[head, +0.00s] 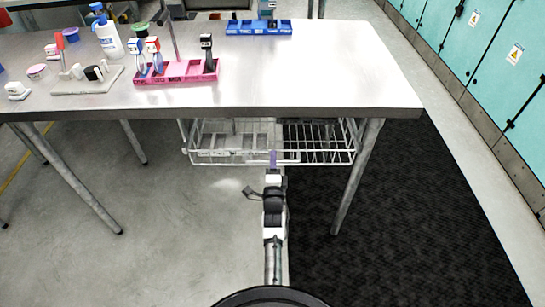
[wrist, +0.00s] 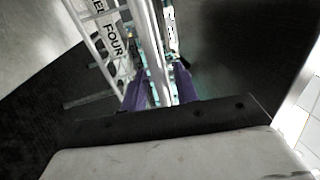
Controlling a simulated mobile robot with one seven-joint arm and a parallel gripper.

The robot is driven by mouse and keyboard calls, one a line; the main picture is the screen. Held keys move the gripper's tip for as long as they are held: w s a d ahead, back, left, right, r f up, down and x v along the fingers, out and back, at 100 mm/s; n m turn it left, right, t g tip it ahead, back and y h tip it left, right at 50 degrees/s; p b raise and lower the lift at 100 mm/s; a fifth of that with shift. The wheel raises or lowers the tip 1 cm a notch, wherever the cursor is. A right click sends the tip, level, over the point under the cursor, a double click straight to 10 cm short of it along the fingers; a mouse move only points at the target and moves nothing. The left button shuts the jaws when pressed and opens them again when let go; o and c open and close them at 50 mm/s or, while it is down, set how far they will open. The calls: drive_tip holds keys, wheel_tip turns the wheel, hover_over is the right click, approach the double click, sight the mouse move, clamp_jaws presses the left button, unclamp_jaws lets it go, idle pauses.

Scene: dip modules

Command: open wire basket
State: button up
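The white wire basket (head: 325,157) hangs under the metal table, its front near the table's front edge. My gripper (head: 273,160) is at the middle of the basket's front rim. In the wrist view, a pale bar (wrist: 152,50) of the basket runs between the two purple fingers of my gripper (wrist: 161,85). Gaps show on both sides of the bar, so the fingers look open around it. The basket's rear is partly hidden under the tabletop.
The table (head: 330,75) carries a pink tray (head: 180,75), a blue tray (head: 258,29), a white bottle (head: 108,38) and small items. Table legs (head: 358,175) stand on both sides of the basket. The floor in front is clear. Teal cabinets (head: 500,60) line the right.

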drive_tip(key=shift+s, duration=0.1)
drive_tip(key=shift+c, duration=0.4)
clamp_jaws()
